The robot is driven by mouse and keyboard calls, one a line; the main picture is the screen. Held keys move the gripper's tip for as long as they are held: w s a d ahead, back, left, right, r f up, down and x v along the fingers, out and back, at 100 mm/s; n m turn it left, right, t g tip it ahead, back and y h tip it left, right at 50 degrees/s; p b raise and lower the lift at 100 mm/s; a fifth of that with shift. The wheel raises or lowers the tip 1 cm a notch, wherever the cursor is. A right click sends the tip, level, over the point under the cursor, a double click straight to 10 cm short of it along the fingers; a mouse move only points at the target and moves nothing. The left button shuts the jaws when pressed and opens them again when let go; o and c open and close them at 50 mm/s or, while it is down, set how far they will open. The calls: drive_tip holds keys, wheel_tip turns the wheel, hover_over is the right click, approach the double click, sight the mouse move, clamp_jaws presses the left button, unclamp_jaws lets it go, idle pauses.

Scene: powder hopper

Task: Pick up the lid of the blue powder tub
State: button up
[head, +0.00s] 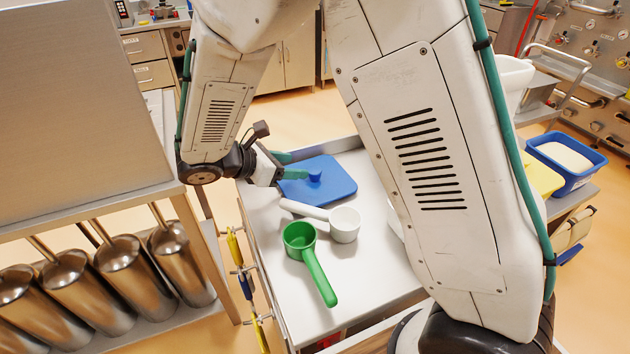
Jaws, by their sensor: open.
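The blue lid (335,189) lies flat on the metal worktop, with its small round knob (314,175) upward. My gripper (300,166) comes in from the left with its green fingers apart, over the left part of the lid. The fingertips are close to the knob; I cannot tell whether they touch it or at what height they are. The blue powder tub (575,180) stands open at the right with pale powder inside.
A white scoop (344,225) and a green scoop (300,237) lie in front of the lid on the worktop (375,282). A yellow container (543,178) stands beside the tub. Several metal canisters (125,262) fill the rack at left. My arm hides the worktop's right part.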

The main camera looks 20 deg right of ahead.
sight(313, 170)
drive_tip(key=x, duration=0.2)
drive_tip(key=shift+d+f, duration=0.2)
drive_tip(key=shift+f, duration=0.05)
drive_tip(key=x, duration=0.5)
drive_tip(key=shift+s+d+f, duration=0.1)
drive_tip(key=shift+s+f, duration=0.05)
drive_tip(key=shift+s, duration=0.15)
drive_tip(key=c, duration=1)
